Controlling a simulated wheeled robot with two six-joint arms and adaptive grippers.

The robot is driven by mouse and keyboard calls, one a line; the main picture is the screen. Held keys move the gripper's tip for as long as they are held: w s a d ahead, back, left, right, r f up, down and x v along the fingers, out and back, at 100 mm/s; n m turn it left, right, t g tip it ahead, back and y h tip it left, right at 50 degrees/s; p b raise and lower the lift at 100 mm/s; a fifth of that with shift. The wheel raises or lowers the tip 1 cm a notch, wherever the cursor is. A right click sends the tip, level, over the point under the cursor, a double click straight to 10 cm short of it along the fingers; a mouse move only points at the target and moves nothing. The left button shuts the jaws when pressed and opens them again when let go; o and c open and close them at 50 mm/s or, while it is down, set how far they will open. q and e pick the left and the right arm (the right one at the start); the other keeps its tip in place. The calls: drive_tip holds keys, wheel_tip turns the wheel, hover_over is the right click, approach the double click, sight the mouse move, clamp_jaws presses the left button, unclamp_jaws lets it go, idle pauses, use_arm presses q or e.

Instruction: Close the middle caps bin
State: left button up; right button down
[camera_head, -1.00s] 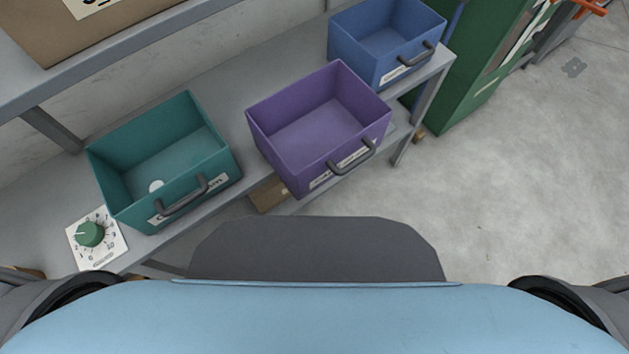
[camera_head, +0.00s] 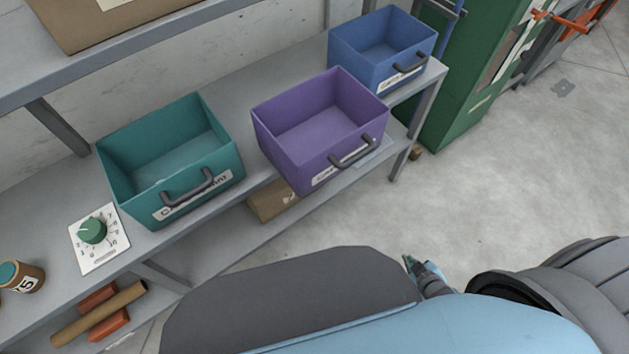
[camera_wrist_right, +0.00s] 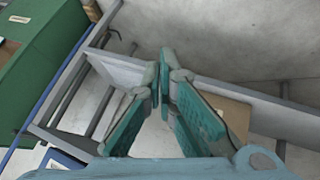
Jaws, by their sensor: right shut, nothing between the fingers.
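The purple middle bin (camera_head: 292,157) sits on the grey shelf between a teal bin and a blue bin. It is open-topped and looks empty, and its front, with a dark handle (camera_head: 352,152) and a label, juts out past the shelf's front edge. My right gripper (camera_head: 408,262) shows small at the lower middle right, out over the floor and apart from the bin. In the right wrist view my right gripper (camera_wrist_right: 164,58) has its teal fingers together at the tips, with nothing between them. My left gripper is not in view.
The teal bin (camera_head: 120,178) and the blue bin (camera_head: 385,72) flank the purple one. A green dial (camera_head: 92,231) and a brown jar (camera_head: 24,279) are at left. A cardboard box (camera_head: 268,205) lies below; a green cabinet (camera_head: 470,95) stands right.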

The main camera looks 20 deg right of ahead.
drive_tip(key=w+a+r+n+t+y+b, duration=0.1)
drive_tip(key=w+r+n+t+y+b, duration=0.55)
drive_tip(key=w+r+n, duration=0.7)
drive_tip(key=s+a+r+n+g+y+b, duration=0.1)
drive_tip(key=s+a+r+n+g+y, duration=0.3)
drive_tip(key=a+r+n+g+y, duration=0.55)
drive_tip(key=w+a+r+n+t, duration=0.1)
drive_tip(key=w+a, duration=0.1)
drive_tip(key=a, duration=0.1)
drive_tip(key=w+a+r+n+t+y+p, duration=0.1)
drive_tip(key=w+a+r, duration=0.1)
drive_tip(key=w+a, duration=0.1)
drive_tip(key=w+a+r+n, duration=0.1)
drive_tip(key=w+a, duration=0.1)
drive_tip(key=a, duration=0.2)
drive_tip(key=shift+w+a+r+n+t+y, duration=0.3)
drive_tip(key=shift+w+r+n+t+y, duration=0.05)
drive_tip(key=shift+n+t+y, duration=0.05)
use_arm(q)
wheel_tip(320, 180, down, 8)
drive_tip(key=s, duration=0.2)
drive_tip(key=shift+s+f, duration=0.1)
